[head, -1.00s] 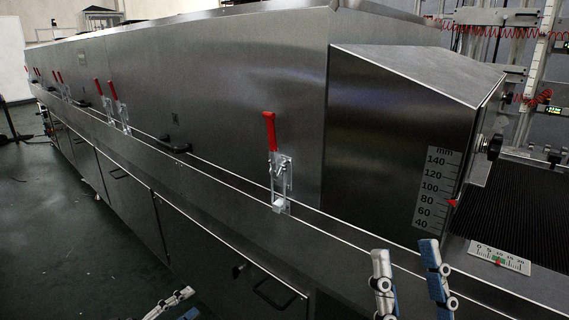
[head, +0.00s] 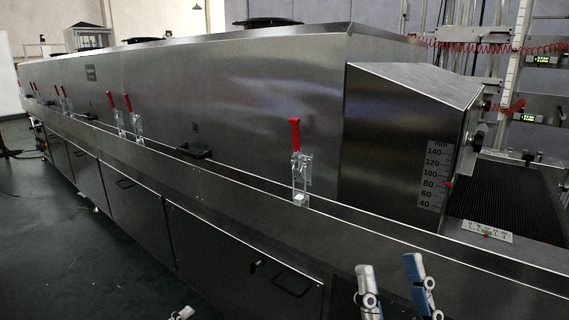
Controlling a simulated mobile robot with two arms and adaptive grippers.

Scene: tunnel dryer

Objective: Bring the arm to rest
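The tunnel dryer (head: 240,95) is a long steel housing that runs from the far left to the right of the head view. My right gripper (head: 392,290) is at the bottom, right of centre, in front of the dryer's lower side. Its two fingers stand apart with nothing between them. My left gripper (head: 181,313) barely shows at the bottom edge, left of centre; only a tip is visible, so its opening cannot be judged.
Red-handled toggle clamps, the nearest one (head: 296,160) upright, line the dryer's side. A dark conveyor belt (head: 505,195) and a height scale (head: 435,175) are at the right end. The dark green floor (head: 60,250) at the left is clear.

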